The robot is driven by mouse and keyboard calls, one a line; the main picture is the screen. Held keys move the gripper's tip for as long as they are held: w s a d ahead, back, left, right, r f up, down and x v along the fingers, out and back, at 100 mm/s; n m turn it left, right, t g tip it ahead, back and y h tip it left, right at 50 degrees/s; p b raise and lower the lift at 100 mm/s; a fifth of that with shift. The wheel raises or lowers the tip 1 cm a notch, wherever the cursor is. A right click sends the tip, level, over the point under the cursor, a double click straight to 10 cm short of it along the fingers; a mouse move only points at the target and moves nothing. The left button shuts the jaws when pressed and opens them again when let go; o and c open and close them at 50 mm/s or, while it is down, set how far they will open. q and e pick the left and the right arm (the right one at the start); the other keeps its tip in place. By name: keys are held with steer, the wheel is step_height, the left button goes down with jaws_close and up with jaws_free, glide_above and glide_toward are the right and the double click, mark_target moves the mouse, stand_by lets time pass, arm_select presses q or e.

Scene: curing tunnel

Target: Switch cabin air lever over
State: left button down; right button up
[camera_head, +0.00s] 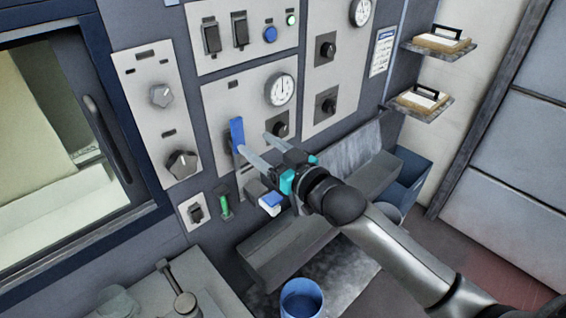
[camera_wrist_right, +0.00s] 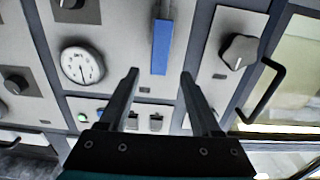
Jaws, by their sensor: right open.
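The lever with a flat blue handle (camera_head: 237,135) is mounted on the grey panel below the switch row, left of the round gauge. Its handle points up in the head view. It also shows in the right wrist view (camera_wrist_right: 162,45), top centre. My right gripper (camera_head: 254,145) is open, its fingers reaching toward the panel at the lever. In the right wrist view the handle's free end lines up with the gap between the fingertips (camera_wrist_right: 160,75). I cannot tell whether they touch it. The lever's lower part is partly hidden by a finger. My left gripper is out of view.
A gauge (camera_head: 280,90) and black knobs sit close to the right of the lever. A panel with two knobs (camera_head: 181,164) and a handled door (camera_head: 105,135) are on the left. Below are a green switch (camera_head: 224,206), a trough and a blue bucket (camera_head: 301,299).

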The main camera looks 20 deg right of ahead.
steer(key=v, duration=0.6)
steer(key=shift+s+b, duration=0.35)
steer(key=shift+s, duration=0.05)
steer(key=shift+d, duration=0.1)
steer(key=s+d+f+m+g+h+b, duration=0.1)
steer(key=s+d+f+g+h+b, duration=0.15)
steer(key=f, duration=1.15)
steer(key=s+d+f+m+g+h+b, duration=0.1)
steer(key=s+d+f+g+b, duration=0.15)
steer(key=f, duration=1.15)
steer(key=s+d+f+m+g+h+b, duration=0.1)
steer(key=s+d+f+g+h+b, duration=0.2)
steer(key=f, duration=1.1)
steer(key=s+a+f+g+b, duration=0.1)
steer(key=s+f+g+b, duration=0.15)
steer(key=s+f, duration=0.6)
steer(key=s+a+f+g+b, duration=0.1)
steer(key=s+f+b, duration=0.2)
steer(key=s+f, duration=0.55)
steer(key=s+a+f+n+g+b, duration=0.1)
steer(key=s+a+f+g+b, duration=0.2)
steer(key=s+f, duration=0.9)
steer(key=s+a+g, duration=0.1)
steer(key=s+a, duration=0.1)
steer(key=s, duration=0.1)
steer(key=shift+s+f, duration=0.2)
steer(key=shift+f, duration=0.05)
